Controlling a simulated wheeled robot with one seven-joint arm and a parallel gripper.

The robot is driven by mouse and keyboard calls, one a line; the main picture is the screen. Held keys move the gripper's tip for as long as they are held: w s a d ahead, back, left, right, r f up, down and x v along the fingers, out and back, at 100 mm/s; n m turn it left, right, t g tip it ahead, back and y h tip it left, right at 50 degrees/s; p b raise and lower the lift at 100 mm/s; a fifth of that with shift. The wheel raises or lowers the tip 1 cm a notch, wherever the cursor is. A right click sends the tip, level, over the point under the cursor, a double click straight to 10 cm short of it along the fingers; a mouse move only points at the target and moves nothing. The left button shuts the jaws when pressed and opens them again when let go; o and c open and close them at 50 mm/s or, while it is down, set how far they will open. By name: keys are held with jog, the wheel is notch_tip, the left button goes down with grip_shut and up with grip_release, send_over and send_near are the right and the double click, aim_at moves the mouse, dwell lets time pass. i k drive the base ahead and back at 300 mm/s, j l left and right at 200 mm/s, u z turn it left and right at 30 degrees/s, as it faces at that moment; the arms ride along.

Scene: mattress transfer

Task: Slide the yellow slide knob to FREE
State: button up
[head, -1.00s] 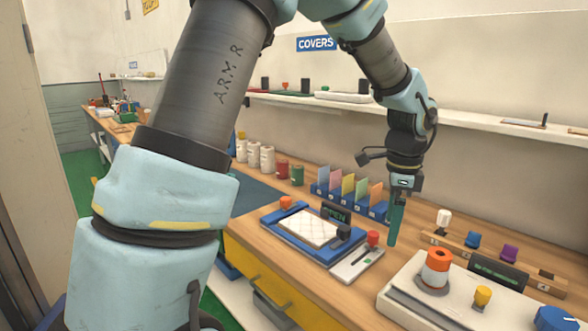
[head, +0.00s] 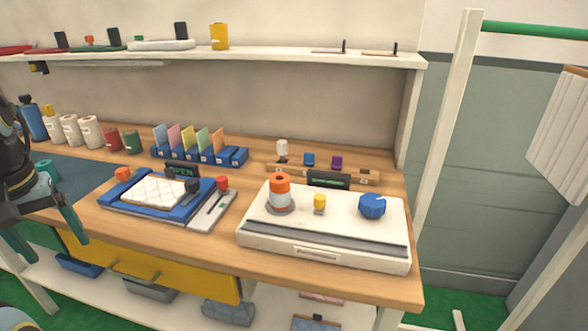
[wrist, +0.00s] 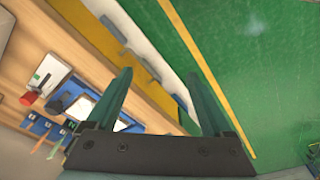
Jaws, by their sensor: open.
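The yellow slide knob (head: 319,203) stands upright on the white machine (head: 262,239) at the right part of the bench. It is between an orange-and-white knob (head: 279,191) and a blue dial (head: 372,206). I cannot read any FREE mark beside it. My gripper (head: 48,234) is at the far left of the head view, in front of the bench edge, well apart from the yellow knob. In the wrist view my gripper (wrist: 158,75) is open and empty, its two green fingers spread. The yellow knob does not show in the wrist view.
The blue tray (head: 117,207) with a white quilted pad lies left of the machine, with a red-knobbed slider plate (head: 209,215) beside it. Card slots (head: 194,156) stand behind. A shelf (head: 282,57) runs above the bench. A yellow drawer front (head: 150,270) is below.

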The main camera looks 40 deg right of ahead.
aim_at(318, 198)
jog(key=z, duration=1.6)
